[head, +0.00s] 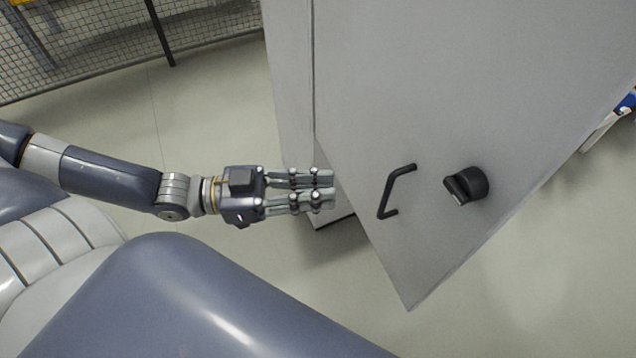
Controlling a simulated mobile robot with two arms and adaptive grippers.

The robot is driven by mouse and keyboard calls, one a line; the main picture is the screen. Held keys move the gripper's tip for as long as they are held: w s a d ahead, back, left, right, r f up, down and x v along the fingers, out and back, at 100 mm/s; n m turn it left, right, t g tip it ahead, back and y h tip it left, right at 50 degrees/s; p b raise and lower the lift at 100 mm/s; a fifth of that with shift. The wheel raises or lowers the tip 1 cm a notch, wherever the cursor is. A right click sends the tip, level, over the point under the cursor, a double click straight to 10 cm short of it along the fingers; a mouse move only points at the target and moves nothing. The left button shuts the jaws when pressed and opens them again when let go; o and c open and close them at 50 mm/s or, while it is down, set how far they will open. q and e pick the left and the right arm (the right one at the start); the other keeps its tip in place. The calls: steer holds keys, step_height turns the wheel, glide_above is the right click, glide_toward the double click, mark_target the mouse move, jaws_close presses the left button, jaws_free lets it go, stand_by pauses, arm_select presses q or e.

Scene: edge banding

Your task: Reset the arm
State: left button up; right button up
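My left arm comes in from the left in the head view. Its gripper (325,188) points right, with its two fingers side by side and close together, and nothing shows between them. The fingertips lie in front of the lower left edge of a grey cabinet panel (470,90), left of its black bar handle (397,190). I cannot tell whether the fingertips touch the panel. My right gripper is not in view.
A black rotary knob (466,185) sits on the panel right of the handle. The panel's lower corner juts out over the floor (540,290). A wire mesh fence (100,50) stands at the upper left. A partly hidden blue and white object (622,108) shows at the right edge.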

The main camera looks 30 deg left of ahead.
arm_select(q)
steer(key=w+a+f+n+t+y+b, duration=0.15)
steer(key=w+a+f+y, duration=0.25)
steer(key=a+f, duration=0.55)
steer(key=w+a+f+n+t+y, duration=0.2)
steer(key=w+a+f+y, duration=0.3)
steer(key=f, duration=0.8)
steer(key=s+a+f+n+g+y+b, duration=0.15)
steer(key=a+f, duration=0.25)
steer(key=f, duration=0.5)
steer(key=s+a+f+n+g+y, duration=0.1)
steer(key=s+a+f+y, duration=0.2)
steer(key=f, duration=0.5)
steer(key=s+d+f+n+g+y, duration=0.1)
steer(key=s+d+f+g, duration=0.1)
steer(key=s+f, duration=0.7)
steer(key=s+d+f+n+g+y, duration=0.1)
steer(key=s+f+g, duration=0.2)
steer(key=s+f, duration=0.55)
steer(key=s+d+f+n+g+b, duration=0.1)
steer(key=s+d+f+g, duration=0.3)
steer(key=s+d+f, duration=0.6)
steer(key=s+d, duration=0.2)
steer(key=s, duration=0.2)
steer(key=shift+d+f+g, duration=0.3)
steer(key=shift+d+g, duration=0.1)
steer(key=shift+h, duration=0.25)
